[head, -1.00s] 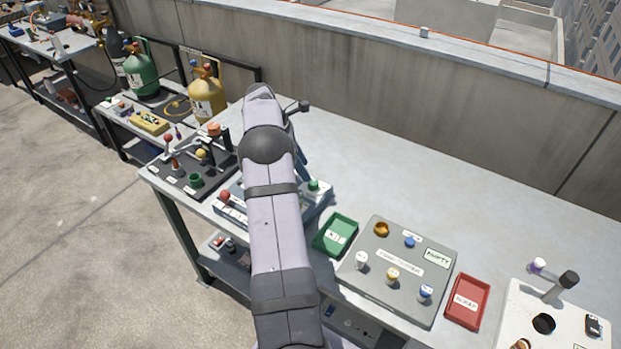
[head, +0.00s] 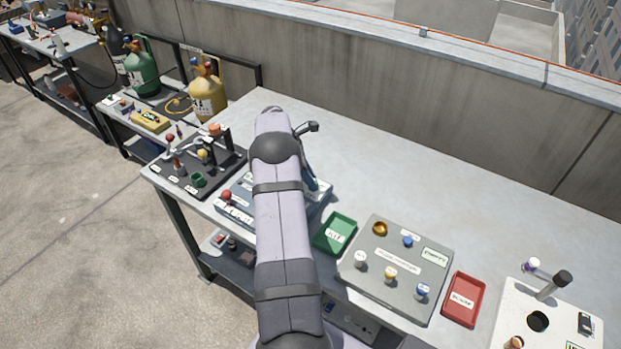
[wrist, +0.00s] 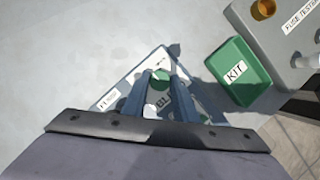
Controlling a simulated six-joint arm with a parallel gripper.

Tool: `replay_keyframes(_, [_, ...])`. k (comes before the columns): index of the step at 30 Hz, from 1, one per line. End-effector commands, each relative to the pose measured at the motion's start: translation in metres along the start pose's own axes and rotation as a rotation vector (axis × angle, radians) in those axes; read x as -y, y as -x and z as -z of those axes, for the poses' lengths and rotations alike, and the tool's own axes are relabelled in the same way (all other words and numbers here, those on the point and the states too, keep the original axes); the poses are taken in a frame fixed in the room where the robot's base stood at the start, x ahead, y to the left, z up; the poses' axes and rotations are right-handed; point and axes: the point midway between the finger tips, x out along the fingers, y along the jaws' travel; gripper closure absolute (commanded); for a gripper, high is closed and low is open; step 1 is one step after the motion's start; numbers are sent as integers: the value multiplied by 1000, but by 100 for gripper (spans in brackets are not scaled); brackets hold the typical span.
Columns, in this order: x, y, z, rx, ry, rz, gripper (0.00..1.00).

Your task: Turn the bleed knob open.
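A pale blue-grey panel (head: 237,187) with white labels lies on the bench, mostly hidden by my arm in the head view. A red knob (head: 226,196) is at its left end. In the wrist view a green knob (wrist: 160,76) on the panel shows between the tips of my gripper (wrist: 160,72). A label partly reading "BL" lies below it, between the fingers, so the green knob may be the bleed knob. My gripper is open, with its two blue-grey fingers pointing at the panel. I cannot tell whether they touch the knob.
A green KIT tray (head: 335,233) is just right of the panel. Beyond it are a grey fuse tester (head: 395,265) and a red tray (head: 464,300). A dark rack with knobs (head: 190,172) is at left. The bench behind is clear.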

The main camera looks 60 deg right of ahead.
Motion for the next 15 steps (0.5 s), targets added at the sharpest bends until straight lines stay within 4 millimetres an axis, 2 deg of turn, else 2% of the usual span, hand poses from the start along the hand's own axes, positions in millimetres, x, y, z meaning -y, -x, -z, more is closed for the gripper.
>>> replay_keyframes(1, [0, 0, 0, 0, 0, 1, 89])
replay_keyframes(2, [0, 0, 0, 0, 0, 1, 96])
replay_keyframes(3, [0, 0, 0, 0, 0, 1, 96])
replay_keyframes(8, [0, -1, 0, 0, -11, 6, 96])
replay_keyframes(15, [-2, -2, 0, 1, -129, 53, 96])
